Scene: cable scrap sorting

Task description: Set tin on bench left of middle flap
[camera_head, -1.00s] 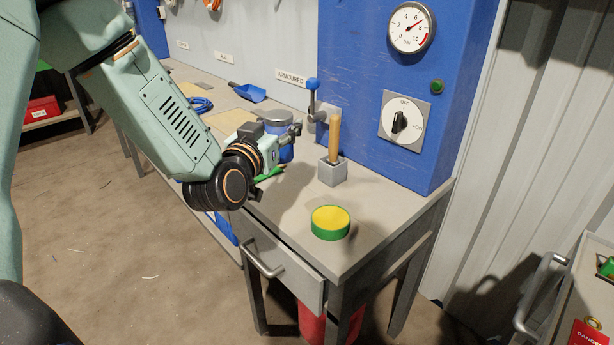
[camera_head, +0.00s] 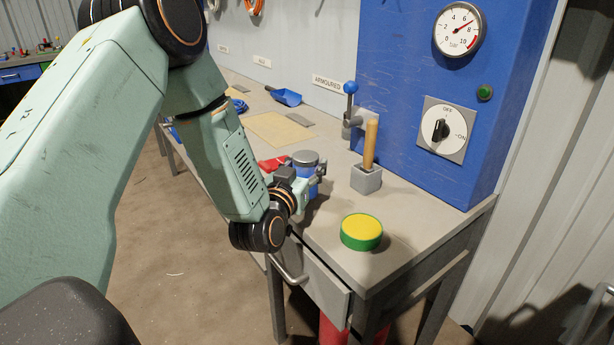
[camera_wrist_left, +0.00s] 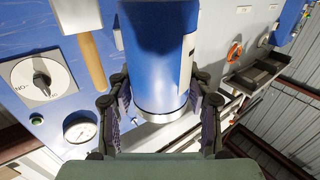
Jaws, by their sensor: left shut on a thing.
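The tin (camera_head: 305,160) is a blue cylinder with a grey lid, upright over the near part of the bench (camera_head: 325,222). My left gripper (camera_head: 312,178) is shut on its side. In the left wrist view the tin (camera_wrist_left: 158,55) stands between the two fingers (camera_wrist_left: 160,105). Whether its base touches the bench is hidden by my gripper. A tan panel (camera_head: 275,130), perhaps one of the flaps, lies farther back on the bench top. I cannot tell which flap is the middle one. My right gripper is not in view.
A wooden handle (camera_head: 371,145) stands in a grey block (camera_head: 366,179) right of the tin. A yellow-topped green disc (camera_head: 361,231) is nearer. A blue-knobbed lever (camera_head: 351,100) stands behind, and a blue scoop (camera_head: 285,96) lies farther back. Something red (camera_head: 272,163) is beside the tin.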

